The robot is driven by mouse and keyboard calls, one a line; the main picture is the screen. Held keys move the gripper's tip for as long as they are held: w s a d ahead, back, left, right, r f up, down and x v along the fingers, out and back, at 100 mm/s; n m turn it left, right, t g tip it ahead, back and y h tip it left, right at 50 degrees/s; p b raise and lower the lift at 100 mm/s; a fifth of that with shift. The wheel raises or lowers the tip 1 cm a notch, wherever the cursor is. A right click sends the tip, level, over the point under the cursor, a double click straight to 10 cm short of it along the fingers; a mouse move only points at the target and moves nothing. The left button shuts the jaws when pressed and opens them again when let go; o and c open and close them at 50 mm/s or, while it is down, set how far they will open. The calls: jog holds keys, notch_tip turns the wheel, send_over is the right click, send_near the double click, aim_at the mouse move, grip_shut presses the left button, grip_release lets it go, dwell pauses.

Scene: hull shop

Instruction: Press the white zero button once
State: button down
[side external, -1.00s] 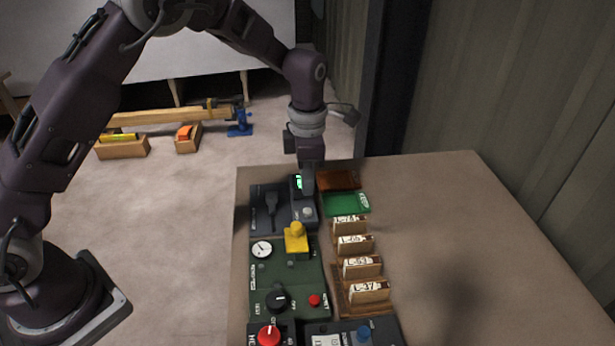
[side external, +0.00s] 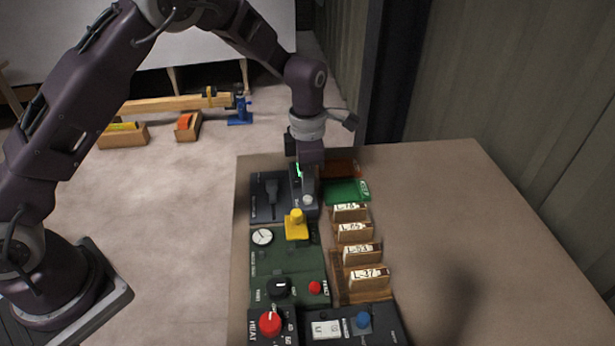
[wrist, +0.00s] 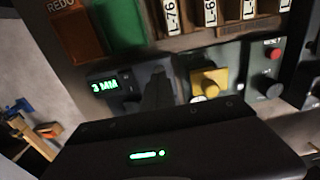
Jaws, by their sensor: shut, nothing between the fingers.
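The white zero button (side external: 308,200) is a pale round cap on the near end of a small dark gauge box, which has a lit green display (side external: 298,170). In the wrist view the display (wrist: 103,88) reads 3 MM. My gripper (side external: 308,187) is shut and empty, pointing down over the gauge box just behind the button in the side view. I cannot tell whether the fingertips touch the box or the button. In the wrist view the dark fingers (wrist: 158,92) are beside the display, and I cannot make out the button there.
A yellow block (side external: 296,225) stands in front of the button on a green panel with a dial and knobs. A green tray (side external: 346,191) and a row of labelled wooden blocks (side external: 355,233) lie to the right. The right side of the table (side external: 470,230) is clear.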

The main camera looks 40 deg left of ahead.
aim_at(307, 198)
jog(key=shift+f, duration=1.1)
jog(key=shift+r, duration=2.95)
jog(key=s+a+r+m+t+h, duration=0.1)
jog(key=s+a+r+m, duration=0.1)
jog(key=s+r+m, duration=0.45)
jog(key=s+a+r+m+t, duration=0.1)
jog(key=s+r+m, duration=0.3)
jog(key=r, duration=0.5)
jog(key=s+a+r+m+t, duration=0.1)
jog(key=s+m, duration=0.7)
jog(key=s, duration=0.1)
jog(key=s+a+r+m+t+y, duration=0.1)
jog(key=s+a+r+m+t, duration=0.1)
jog(key=s+m, duration=0.6)
jog(key=s, duration=0.2)
jog(key=shift+s+a+t, duration=0.3)
